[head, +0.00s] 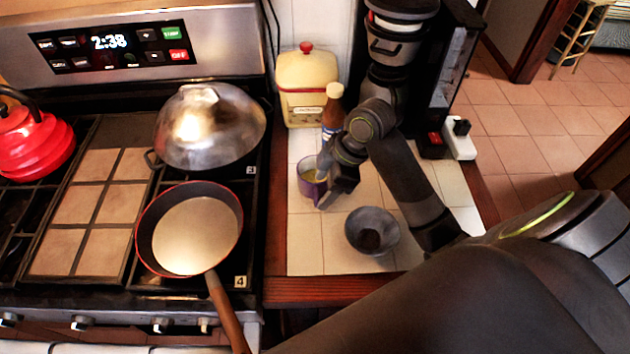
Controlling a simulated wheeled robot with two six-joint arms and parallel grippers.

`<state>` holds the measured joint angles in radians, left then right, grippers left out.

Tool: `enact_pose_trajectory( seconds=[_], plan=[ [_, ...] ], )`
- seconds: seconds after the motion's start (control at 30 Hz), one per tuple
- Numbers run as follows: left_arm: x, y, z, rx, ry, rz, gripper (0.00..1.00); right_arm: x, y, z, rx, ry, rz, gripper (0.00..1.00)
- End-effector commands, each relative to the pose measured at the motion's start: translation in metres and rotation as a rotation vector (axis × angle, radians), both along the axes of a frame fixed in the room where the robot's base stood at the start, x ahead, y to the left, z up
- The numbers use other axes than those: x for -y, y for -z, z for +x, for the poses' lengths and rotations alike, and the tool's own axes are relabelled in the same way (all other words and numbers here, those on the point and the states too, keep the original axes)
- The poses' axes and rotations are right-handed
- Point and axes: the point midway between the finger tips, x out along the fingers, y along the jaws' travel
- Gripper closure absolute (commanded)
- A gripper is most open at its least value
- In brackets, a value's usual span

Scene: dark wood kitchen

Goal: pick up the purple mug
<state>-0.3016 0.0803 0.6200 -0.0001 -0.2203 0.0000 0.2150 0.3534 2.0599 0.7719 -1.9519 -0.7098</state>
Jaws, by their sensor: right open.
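The purple mug (306,182) stands upright on the white tiled counter, to the right of the stove. My right arm reaches in from the right. Its gripper (324,190) is at the mug's right side, with its fingers at the rim. The gripper is open. The fingers and wrist hide the right part of the mug, and I cannot tell whether they touch it. My left gripper is not in view.
A dark grey bowl (372,231) sits just in front of the mug. A brown bottle (333,108) and a cream canister (307,88) stand behind it. A black coffee maker (452,75) is at the back right. A frying pan (190,228) and domed wok (210,127) are on the stove.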

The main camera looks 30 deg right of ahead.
Motion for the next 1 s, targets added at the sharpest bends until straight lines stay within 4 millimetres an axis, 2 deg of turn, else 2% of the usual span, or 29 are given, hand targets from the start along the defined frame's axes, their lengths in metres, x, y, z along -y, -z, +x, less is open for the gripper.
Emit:
enact_pose_trajectory(
  seconds=[0.17,0.43,0.73,1.0],
  plan=[
    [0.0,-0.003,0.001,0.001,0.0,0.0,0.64,-0.006,0.011,0.002,-0.003,0.002,0.003,0.39],
    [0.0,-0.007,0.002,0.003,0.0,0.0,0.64,-0.018,0.045,0.009,-0.003,0.001,0.002,0.39],
    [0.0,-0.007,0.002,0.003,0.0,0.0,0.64,-0.019,0.049,0.01,0.0,0.0,-0.001,0.39],
    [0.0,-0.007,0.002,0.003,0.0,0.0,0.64,-0.019,0.049,0.01,0.001,0.0,0.0,0.74]
  ],
)
